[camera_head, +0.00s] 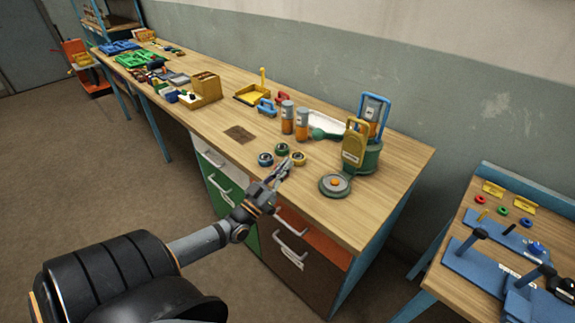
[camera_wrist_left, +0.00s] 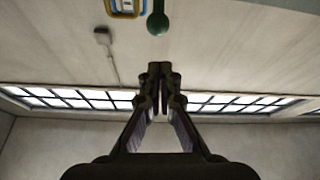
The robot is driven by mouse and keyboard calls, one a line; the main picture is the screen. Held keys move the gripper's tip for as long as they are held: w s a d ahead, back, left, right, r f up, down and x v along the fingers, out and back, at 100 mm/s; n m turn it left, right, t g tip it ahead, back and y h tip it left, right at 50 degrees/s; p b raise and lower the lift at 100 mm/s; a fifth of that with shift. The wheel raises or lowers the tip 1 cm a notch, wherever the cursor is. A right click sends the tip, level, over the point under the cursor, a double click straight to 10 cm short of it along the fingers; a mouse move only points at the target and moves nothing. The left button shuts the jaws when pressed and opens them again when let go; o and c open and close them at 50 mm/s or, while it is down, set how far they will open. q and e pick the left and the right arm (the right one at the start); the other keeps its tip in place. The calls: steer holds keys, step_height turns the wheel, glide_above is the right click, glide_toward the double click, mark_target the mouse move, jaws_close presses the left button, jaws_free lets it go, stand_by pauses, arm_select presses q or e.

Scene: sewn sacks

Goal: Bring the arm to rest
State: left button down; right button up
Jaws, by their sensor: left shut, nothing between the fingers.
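My left arm comes in from the lower left in the head view. Its gripper (camera_head: 284,171) is in front of the near edge of the wooden workbench (camera_head: 330,212), above the drawers. In the left wrist view the gripper (camera_wrist_left: 160,70) points toward the pale wall and windows. Its fingers are together with nothing visible between them. The right gripper is not in view.
A second table (camera_head: 450,262) with blue fixtures is at right. The floor (camera_head: 90,180) at left is clear.

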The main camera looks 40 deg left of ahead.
arm_select(q)
steer(key=d+f+m+g, duration=0.1)
steer(key=d+f+g, duration=0.2)
steer(key=d, duration=0.1)
steer(key=s+d+f+m+g+h, duration=0.1)
steer(key=d+f+g, duration=0.1)
steer(key=d+f, duration=0.2)
steer(key=d+f+g+h, duration=0.1)
steer(key=d+f+g, duration=0.2)
steer(key=d, duration=0.3)
steer(key=shift+s+f+m+g, duration=0.3)
steer(key=shift+s+f+m, duration=0.1)
steer(key=shift+f, duration=0.05)
steer(key=s+f+n+g+y, duration=0.1)
steer(key=s+f+g+y, duration=0.1)
steer(key=s+g, duration=0.45)
steer(key=s+f+g+y, duration=0.2)
steer(key=s+g, duration=0.2)
steer(key=s, duration=0.6)
step_height(320, 180, down, 25)
steer(key=s+a+g, duration=0.1)
steer(key=s+a, duration=0.1)
steer(key=a, duration=0.1)
steer(key=s+a+f+g, duration=0.1)
steer(key=s+f, duration=1.7)
steer(key=s, duration=0.1)
steer(key=shift+n, duration=0.3)
